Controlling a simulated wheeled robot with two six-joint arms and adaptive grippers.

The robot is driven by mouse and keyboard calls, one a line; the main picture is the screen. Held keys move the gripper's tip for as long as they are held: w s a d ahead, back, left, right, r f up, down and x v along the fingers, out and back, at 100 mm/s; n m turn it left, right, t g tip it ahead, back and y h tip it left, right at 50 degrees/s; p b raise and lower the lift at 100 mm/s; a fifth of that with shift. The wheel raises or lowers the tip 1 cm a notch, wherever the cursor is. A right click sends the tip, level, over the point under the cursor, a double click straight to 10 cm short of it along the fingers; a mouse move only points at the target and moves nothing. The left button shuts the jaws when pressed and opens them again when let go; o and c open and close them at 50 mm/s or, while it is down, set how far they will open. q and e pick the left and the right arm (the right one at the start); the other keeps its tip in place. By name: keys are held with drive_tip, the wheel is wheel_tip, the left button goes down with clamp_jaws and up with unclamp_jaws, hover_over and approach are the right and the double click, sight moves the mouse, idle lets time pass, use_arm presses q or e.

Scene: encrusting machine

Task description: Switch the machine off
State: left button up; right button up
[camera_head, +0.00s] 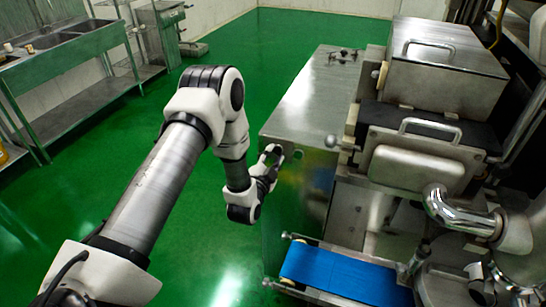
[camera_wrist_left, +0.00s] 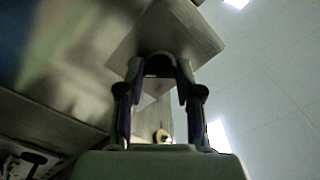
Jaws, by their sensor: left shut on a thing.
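The machine (camera_head: 430,150) is a large steel unit with boxy handled covers, at the right of the head view. Its long steel cabinet (camera_head: 315,95) reaches toward the middle. My left gripper (camera_head: 272,157) is at the cabinet's near left side, just below its top edge. In the left wrist view, my left gripper (camera_wrist_left: 160,70) has its two fingers closed in on a small dark part between their tips, in front of a grey steel surface. The part's shape is mostly hidden, so I cannot tell whether it is the switch. My right gripper is not in view.
A blue conveyor belt (camera_head: 345,275) sticks out low at the machine's front. A steel sink bench (camera_head: 75,60) stands at the far left. The green floor (camera_head: 200,210) between bench and machine is clear. A small yellow-and-dark object (camera_wrist_left: 162,136) shows in the left wrist view.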

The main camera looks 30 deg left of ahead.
use_arm(q)
drive_tip(key=shift+r, duration=0.1)
clamp_jaws()
drive_tip(key=n+b, duration=0.3)
drive_tip(key=shift+w, duration=0.1)
drive_tip(key=n+b, duration=0.4)
drive_tip(key=shift+n, duration=0.4)
unclamp_jaws()
drive_tip(key=n+b, duration=0.6)
drive_tip(key=shift+r+n+b, duration=0.15)
drive_tip(key=shift+n+b, duration=1.3)
drive_tip(key=shift+n, duration=0.45)
clamp_jaws()
drive_tip(key=o, duration=1.1)
unclamp_jaws()
drive_tip(key=shift+o, duration=0.2)
